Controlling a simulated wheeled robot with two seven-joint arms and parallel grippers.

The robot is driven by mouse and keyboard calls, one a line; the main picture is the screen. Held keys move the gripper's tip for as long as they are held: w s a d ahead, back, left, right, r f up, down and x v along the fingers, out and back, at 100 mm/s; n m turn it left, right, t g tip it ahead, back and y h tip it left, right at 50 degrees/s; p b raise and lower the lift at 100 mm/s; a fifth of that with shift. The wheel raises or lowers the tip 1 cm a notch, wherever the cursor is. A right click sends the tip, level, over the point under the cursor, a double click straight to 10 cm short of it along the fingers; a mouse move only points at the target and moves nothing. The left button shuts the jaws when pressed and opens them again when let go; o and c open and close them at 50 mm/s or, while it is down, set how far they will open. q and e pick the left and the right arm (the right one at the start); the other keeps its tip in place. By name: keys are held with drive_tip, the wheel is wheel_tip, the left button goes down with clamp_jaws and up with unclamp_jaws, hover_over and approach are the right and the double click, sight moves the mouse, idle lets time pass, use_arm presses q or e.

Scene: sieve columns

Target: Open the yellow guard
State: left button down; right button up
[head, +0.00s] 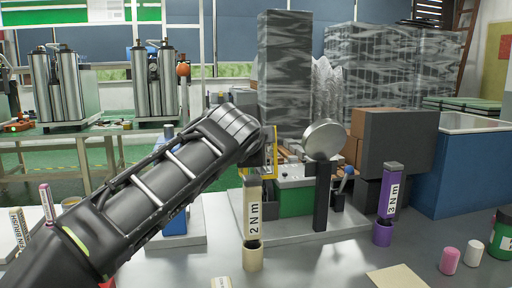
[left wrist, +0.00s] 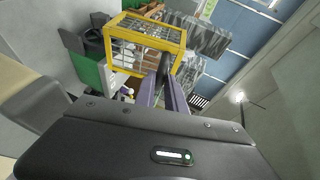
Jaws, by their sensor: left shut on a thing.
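The yellow guard (left wrist: 146,30) is a yellow frame with wire mesh, and it fills the upper middle of the left wrist view. In the head view only a thin part of the guard (head: 274,160) shows beside my left wrist. The two fingers of my left gripper (left wrist: 166,88) reach up to the guard's near side. They are shut on a dark handle (left wrist: 162,69) at the guard. My left wrist hides most of the guard and the fingertips in the head view. My right gripper is in neither view.
A green and white machine (head: 295,200) stands on a grey base plate. A round disc (head: 323,139) on a black post is in front. A beige 2 Nm driver (head: 253,222) and a purple 3 Nm driver (head: 387,205) stand near the front. A blue cabinet (head: 460,170) is at right.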

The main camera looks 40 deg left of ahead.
use_arm(q)
drive_tip(key=shift+s+d+f, duration=0.2)
drive_tip(key=shift+d+f, duration=0.05)
drive_tip(key=shift+f, duration=0.15)
drive_tip(key=shift+s+d+f, duration=0.15)
drive_tip(key=shift+d+f, duration=0.05)
drive_tip(key=shift+f, duration=0.3)
drive_tip(key=c, duration=1.7)
unclamp_jaws()
drive_tip(key=shift+w+a, duration=0.1)
drive_tip(key=shift+a, duration=0.05)
drive_tip(key=o, duration=0.3)
drive_tip(key=shift+r, duration=0.3)
